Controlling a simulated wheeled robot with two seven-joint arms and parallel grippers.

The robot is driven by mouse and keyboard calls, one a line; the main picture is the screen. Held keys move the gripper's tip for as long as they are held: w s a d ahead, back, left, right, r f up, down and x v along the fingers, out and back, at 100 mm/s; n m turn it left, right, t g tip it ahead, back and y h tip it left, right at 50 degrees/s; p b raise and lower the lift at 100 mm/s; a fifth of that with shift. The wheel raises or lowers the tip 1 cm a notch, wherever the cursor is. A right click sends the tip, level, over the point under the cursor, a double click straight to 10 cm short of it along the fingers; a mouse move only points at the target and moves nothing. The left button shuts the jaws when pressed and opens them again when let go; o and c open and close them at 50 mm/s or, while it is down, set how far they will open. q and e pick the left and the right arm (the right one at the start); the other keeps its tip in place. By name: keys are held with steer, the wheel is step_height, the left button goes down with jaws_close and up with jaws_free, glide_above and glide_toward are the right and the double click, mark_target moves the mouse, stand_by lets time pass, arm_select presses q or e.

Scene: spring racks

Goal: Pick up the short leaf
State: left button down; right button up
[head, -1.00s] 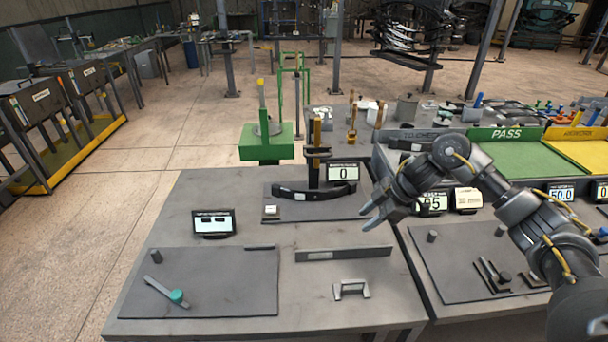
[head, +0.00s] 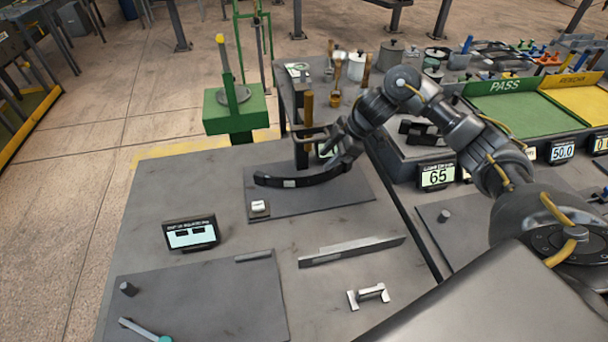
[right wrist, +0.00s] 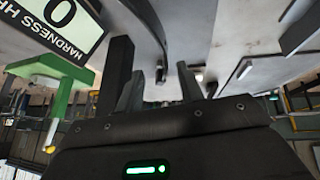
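A dark curved leaf (head: 292,182) with a small pale label lies on the dark plate (head: 320,203) of the hardness tester (head: 302,135). I cannot tell for certain that it is the short one. My right gripper (head: 338,158) is above and behind the leaf's right end, and its fingers overlap the tester from here. In the right wrist view the two fingers (right wrist: 160,88) stand apart with nothing between them. A dark curved strip (right wrist: 150,22), apparently the leaf, passes beyond them. My left gripper is not in view.
A flat grey bar (head: 352,250) and a small silver bracket (head: 368,295) lie in front. A small display (head: 191,234) stands left. The tester's post and readout (right wrist: 52,25) are close to my right gripper. More dark leaves (head: 420,132) lie to the right.

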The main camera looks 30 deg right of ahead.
mark_target(309, 176)
steer(key=x, duration=0.5)
steer(key=shift+a+f, duration=0.2)
steer(key=shift+f, duration=0.15)
steer(key=shift+a+f+p, duration=0.1)
steer(key=shift+p, duration=0.25)
steer(key=x, duration=0.2)
steer(key=p+x, duration=0.1)
steer(key=x, duration=0.1)
steer(key=shift+s+a+f, duration=0.1)
steer(key=shift+a, duration=0.25)
steer(key=shift+a+f, duration=0.1)
steer(key=shift+f, duration=0.2)
steer(key=shift+c, duration=0.4)
jaws_close()
steer(key=shift+r, duration=0.15)
